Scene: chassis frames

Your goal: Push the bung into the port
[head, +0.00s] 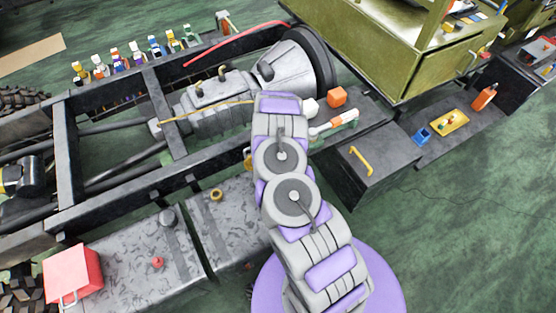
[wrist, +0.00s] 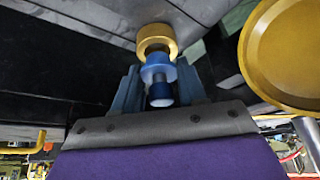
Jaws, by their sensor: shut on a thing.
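The blue bung (wrist: 158,73) is between the fingers of my gripper (wrist: 160,86) in the wrist view, and my gripper is shut on it. The bung has a wide collar and a narrower end. The gold ring-shaped port (wrist: 157,38) is directly beyond the bung, in line with it, on a grey surface. The bung's far end meets or overlaps the port's near rim in the picture. I cannot tell whether it touches or has entered. In the head view my arm hides the gripper and bung.
A large round gold part (wrist: 290,52) is close on the right in the wrist view. In the head view, the dark chassis frame (head: 160,190) and grey tanks (head: 135,255) lie left of my arm. A grey box with a yellow handle (head: 372,180) stands right.

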